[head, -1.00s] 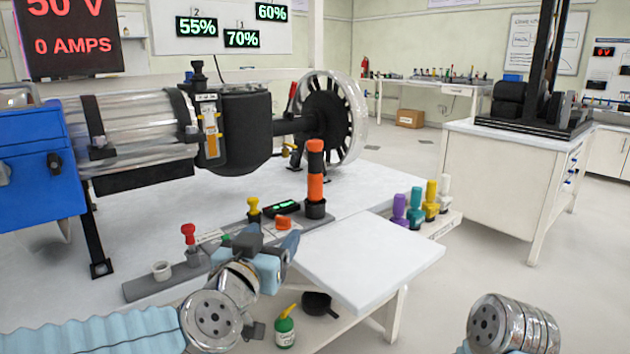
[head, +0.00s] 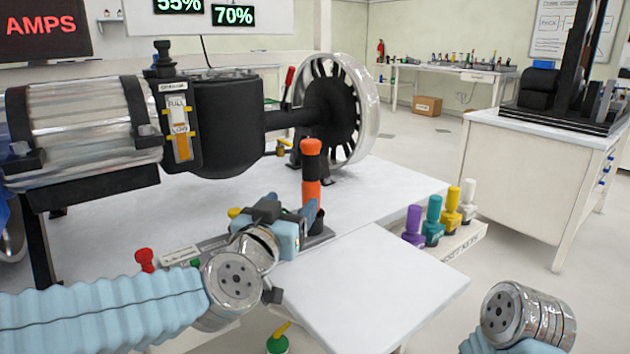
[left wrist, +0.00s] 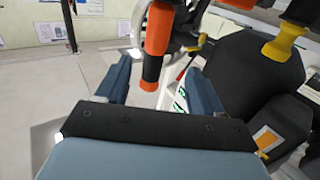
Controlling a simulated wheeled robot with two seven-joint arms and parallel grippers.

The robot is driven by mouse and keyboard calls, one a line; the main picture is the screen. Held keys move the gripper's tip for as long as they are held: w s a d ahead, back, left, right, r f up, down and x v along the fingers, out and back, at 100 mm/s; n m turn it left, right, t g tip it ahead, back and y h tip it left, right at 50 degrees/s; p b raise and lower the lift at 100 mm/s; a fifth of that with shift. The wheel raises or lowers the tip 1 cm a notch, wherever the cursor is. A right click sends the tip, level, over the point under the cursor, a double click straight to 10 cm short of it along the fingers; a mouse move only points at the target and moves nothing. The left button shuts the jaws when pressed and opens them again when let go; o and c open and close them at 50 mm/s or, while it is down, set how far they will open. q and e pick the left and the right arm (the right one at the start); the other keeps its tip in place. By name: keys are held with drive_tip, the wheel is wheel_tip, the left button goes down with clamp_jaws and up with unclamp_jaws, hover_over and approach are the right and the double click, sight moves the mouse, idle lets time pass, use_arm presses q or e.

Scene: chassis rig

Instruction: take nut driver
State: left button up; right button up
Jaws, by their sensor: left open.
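The likely nut driver is an orange-and-black handled tool (head: 311,172) standing upright on the bench strip; its lower end is hidden behind my left gripper. My left gripper (head: 300,212) is just in front of it and low beside its shaft. In the left wrist view the orange tool (left wrist: 157,40) shows between the two blue fingers of my open left gripper (left wrist: 160,84). I cannot tell whether the fingers touch it.
A large motor housing (head: 228,125) and spoked wheel (head: 340,115) stand behind the tool. Purple (head: 413,226), teal, yellow and white keys stand in a rack to the right. A bare white board (head: 385,285) is in front. A red-topped piece (head: 145,258) stands left.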

sight(305, 188)
use_arm(q)
drive_tip(key=x, duration=0.7)
drive_tip(key=shift+s+f, duration=0.1)
drive_tip(key=x, duration=0.5)
drive_tip(key=shift+d, duration=0.3)
clamp_jaws()
